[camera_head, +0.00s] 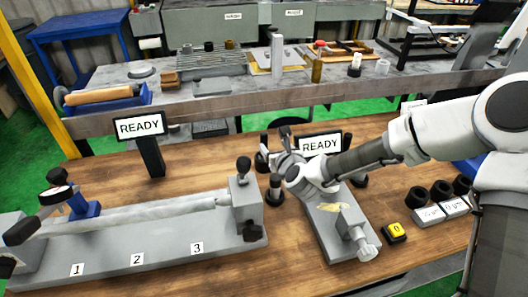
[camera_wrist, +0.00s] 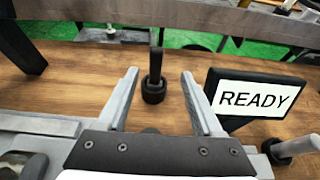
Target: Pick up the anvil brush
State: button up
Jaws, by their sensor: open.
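A dark upright handle in a round black holder, which looks like the anvil brush (camera_wrist: 155,68), stands on the wooden bench in the wrist view. It also shows in the head view (camera_head: 263,146), just left of my gripper (camera_head: 278,147). My gripper is open, and its two grey fingers in the wrist view (camera_wrist: 159,82) point toward the handle, one on each side. Nothing is held between them. The handle appears beyond or level with the fingertips; I cannot tell the exact gap. Any bristles are hidden in the holder.
A READY display (camera_wrist: 257,98) stands close to the right finger. Another black holder (camera_head: 275,190) stands near my wrist. A grey gauge stand (camera_head: 325,236) lies below my arm. A long bench fixture (camera_head: 135,262) fills the left. Open wood lies behind the handle.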

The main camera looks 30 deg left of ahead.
aim_at(264, 138)
jog(key=x, duration=0.5)
jog(key=shift+w+a+f, duration=0.15)
jog(key=shift+w+a, duration=0.05)
jog(key=x, duration=0.4)
jog(key=shift+s+a+f+p, duration=0.15)
jog(key=shift+a+p, duration=0.15)
jog(key=shift+p, duration=0.05)
jog(key=shift+w+a+f, duration=0.2)
jog(key=shift+w+a, duration=0.1)
jog(key=shift+w, duration=0.1)
jog(key=shift+c, duration=0.3)
grip_shut()
dwell(0.4)
